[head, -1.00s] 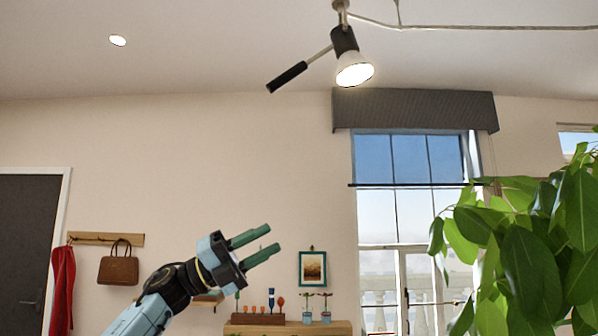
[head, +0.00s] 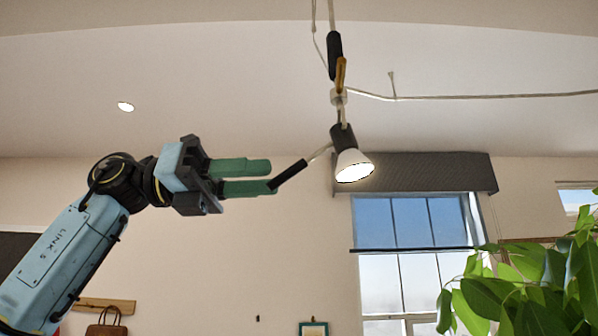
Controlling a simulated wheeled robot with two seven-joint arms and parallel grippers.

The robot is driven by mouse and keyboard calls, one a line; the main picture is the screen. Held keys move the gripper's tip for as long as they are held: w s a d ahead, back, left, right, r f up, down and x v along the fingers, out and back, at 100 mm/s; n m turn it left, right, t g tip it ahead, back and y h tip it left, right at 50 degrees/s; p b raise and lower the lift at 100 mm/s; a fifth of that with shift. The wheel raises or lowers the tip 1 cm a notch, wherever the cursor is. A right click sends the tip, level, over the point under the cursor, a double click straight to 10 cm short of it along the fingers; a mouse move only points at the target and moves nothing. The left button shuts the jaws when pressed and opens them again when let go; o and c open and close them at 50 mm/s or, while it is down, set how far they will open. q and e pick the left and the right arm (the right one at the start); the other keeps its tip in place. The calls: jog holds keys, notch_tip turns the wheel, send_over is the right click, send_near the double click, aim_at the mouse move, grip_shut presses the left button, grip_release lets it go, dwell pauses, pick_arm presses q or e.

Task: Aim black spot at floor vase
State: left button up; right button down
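A lit spot (head: 353,166) with a black neck and pale flared shade hangs from the ceiling cable, facing down and slightly right. Its black handle (head: 289,174) slants down to the left. A second black spot body (head: 334,55) with an orange handle (head: 341,74) shows higher up. No floor vase is visible. My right gripper is not in view.
A thin cable (head: 480,96) runs right from the lamp mount. Green leaves (head: 540,285) fill the lower right; their base is out of frame. A grey window valance (head: 430,172) is behind the spot. Open air lies below the gripper.

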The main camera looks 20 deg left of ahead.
aim_at(300, 171)
pick_arm(q)
jog(key=d, duration=0.4)
jog(key=w+d, duration=0.1)
jog(key=d, duration=0.1)
jog(key=shift+p, duration=0.4)
jog(key=shift+c, duration=0.2)
grip_shut()
